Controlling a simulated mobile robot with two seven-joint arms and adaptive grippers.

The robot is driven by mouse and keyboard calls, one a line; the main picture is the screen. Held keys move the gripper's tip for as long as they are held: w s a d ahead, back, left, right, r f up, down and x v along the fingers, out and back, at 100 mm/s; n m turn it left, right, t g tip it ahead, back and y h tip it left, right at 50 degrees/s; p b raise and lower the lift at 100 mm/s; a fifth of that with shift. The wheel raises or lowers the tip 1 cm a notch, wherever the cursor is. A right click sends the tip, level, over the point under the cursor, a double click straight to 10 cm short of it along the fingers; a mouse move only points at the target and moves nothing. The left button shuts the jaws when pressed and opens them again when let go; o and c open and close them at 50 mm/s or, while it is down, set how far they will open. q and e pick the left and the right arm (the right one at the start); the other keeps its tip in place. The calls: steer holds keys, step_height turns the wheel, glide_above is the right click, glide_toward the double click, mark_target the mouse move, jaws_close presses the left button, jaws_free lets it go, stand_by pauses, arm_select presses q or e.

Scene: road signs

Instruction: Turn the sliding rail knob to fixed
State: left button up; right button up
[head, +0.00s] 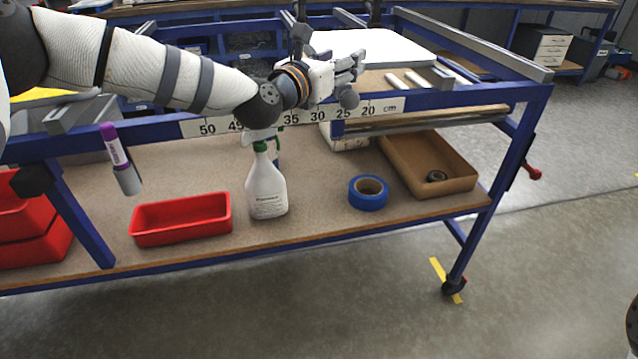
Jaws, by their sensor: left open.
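A dark grey round knob (349,98) shows at the front rail with the centimetre scale (290,118), just above the scale's 25 mark. My left gripper (354,70) reaches in from the left over this rail. Its fingers are open and point right, just above the knob. I cannot tell whether they touch it. No fixed or free marking can be read, so the knob's setting cannot be told. My right gripper is not in view.
On the lower shelf stand a red tray (181,219), a white spray bottle (267,190), blue tape (368,192) and a cardboard tray (428,165). A purple-capped marker (116,152) is at the left. A red-handled part (533,173) sticks out right. The floor in front is clear.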

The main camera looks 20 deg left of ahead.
arm_select(q)
steer(key=v, duration=1.1)
steer(key=s+d+f+m+g, duration=0.2)
steer(key=s+f+m, duration=0.1)
steer(key=f, duration=0.4)
steer(key=s+d+f+m+g, duration=0.2)
steer(key=s+d+f+m, duration=0.1)
steer(key=f, duration=0.3)
steer(key=s+d+f+m+g+h+p, duration=0.1)
steer(key=s+d+f+m+g, duration=0.1)
steer(key=f, duration=0.5)
steer(key=s+m+g, duration=0.1)
steer(key=s+m, duration=0.1)
steer(key=s, duration=0.1)
steer(key=shift+s+d+f+m, duration=0.3)
steer(key=shift+d+f+m, duration=0.05)
steer(key=shift+d+m, duration=0.05)
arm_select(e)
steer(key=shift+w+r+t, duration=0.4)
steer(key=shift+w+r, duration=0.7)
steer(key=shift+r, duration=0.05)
